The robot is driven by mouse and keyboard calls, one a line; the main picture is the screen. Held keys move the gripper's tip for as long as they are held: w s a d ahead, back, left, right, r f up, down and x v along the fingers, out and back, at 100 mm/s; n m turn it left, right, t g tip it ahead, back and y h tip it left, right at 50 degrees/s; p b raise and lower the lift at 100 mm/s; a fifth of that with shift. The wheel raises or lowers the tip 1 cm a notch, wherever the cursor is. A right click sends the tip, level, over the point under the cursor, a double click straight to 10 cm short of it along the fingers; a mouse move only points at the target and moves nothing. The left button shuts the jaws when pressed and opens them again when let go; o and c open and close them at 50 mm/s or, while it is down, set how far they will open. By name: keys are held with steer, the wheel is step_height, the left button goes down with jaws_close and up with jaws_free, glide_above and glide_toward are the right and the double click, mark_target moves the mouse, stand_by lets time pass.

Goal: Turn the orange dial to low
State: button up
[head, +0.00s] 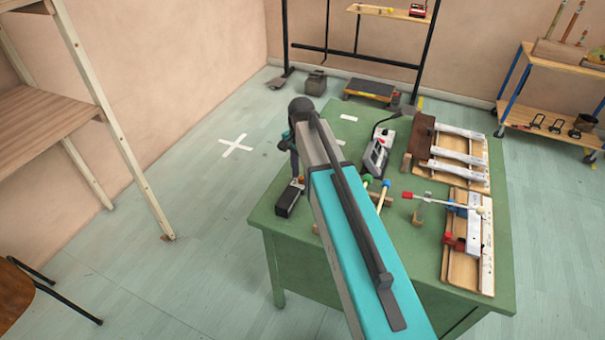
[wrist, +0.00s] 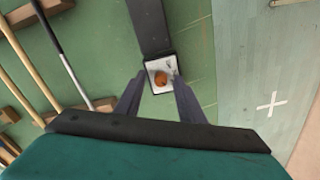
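The orange dial (wrist: 160,79) is a small round knob on a pale square plate at the end of a dark box. In the wrist view it lies between the tips of my gripper (wrist: 159,82). The fingers are apart, one to each side of the plate, and neither visibly touches the dial. Its setting and any marks are too small to read. In the head view the black box (head: 288,201) sits at the left edge of the green table, and the dial (head: 299,180) shows as a small orange spot. My gripper hangs just above it there, mostly hidden by my arm.
Mallets with coloured heads (head: 384,190) lie beside the box; their sticks also show at left in the wrist view (wrist: 25,100). A grey device (head: 378,152) and wooden bar instruments stand farther right on the green table (head: 408,236).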

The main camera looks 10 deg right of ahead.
steer(key=shift+f, duration=0.1)
jaws_close()
steer(key=shift+d, duration=0.2)
steer(key=shift+a, duration=0.1)
